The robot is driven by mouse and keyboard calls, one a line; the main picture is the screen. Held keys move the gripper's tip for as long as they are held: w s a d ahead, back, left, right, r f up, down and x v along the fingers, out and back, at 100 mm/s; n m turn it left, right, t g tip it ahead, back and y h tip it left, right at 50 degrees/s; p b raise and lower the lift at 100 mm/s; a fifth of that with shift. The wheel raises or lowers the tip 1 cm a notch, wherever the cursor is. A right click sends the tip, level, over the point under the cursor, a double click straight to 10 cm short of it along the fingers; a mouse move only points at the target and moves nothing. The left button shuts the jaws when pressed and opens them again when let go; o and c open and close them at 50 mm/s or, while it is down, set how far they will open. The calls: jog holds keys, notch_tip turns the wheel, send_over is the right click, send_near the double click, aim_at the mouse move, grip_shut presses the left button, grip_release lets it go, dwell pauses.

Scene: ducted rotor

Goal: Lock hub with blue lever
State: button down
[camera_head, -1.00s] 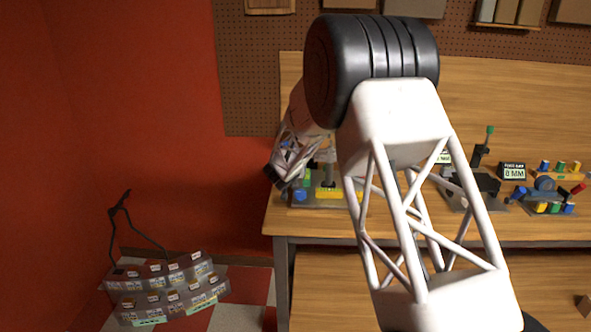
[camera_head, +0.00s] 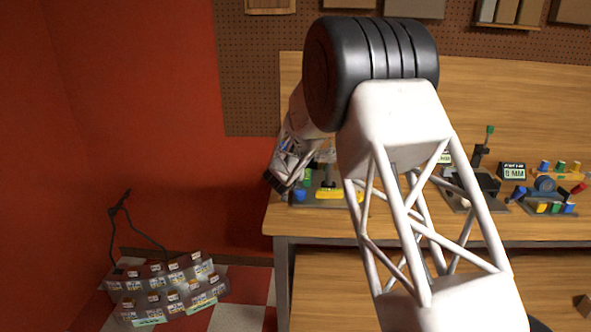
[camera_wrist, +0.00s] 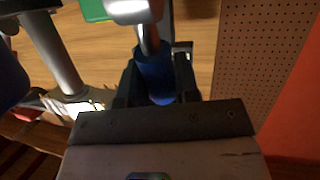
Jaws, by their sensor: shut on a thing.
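In the wrist view my gripper (camera_wrist: 157,84) is shut on the blue lever (camera_wrist: 155,72), whose rounded blue grip sits between the two dark fingers. A pale metal part crosses in front of the lever's top end. In the head view my wrist (camera_head: 284,176) is at the left end of the bench, over the ducted rotor fixture (camera_head: 318,200). That fixture carries a blue knob (camera_head: 300,195), a green block (camera_head: 306,174) and a yellow bar (camera_head: 338,194). The hub and the fingertips cannot be made out in the head view.
A dark fixture with a green-tipped post (camera_head: 489,131), a small sign (camera_head: 512,171) and a rack of coloured parts (camera_head: 553,190) stand to the right on the wooden bench (camera_head: 520,100). A red wall (camera_head: 150,110) is close on the left.

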jog(key=shift+s+r+t, duration=0.15)
jog(key=shift+s+t, duration=0.5)
jog(key=shift+t, duration=0.45)
jog(key=c, duration=0.8)
grip_release()
jog(key=shift+c, duration=0.2)
jog(key=f+v, duration=0.1)
jog(key=v, duration=0.6)
jog(key=shift+s+r, duration=0.4)
jog(key=shift+r, duration=0.1)
jog(key=shift+a, duration=0.1)
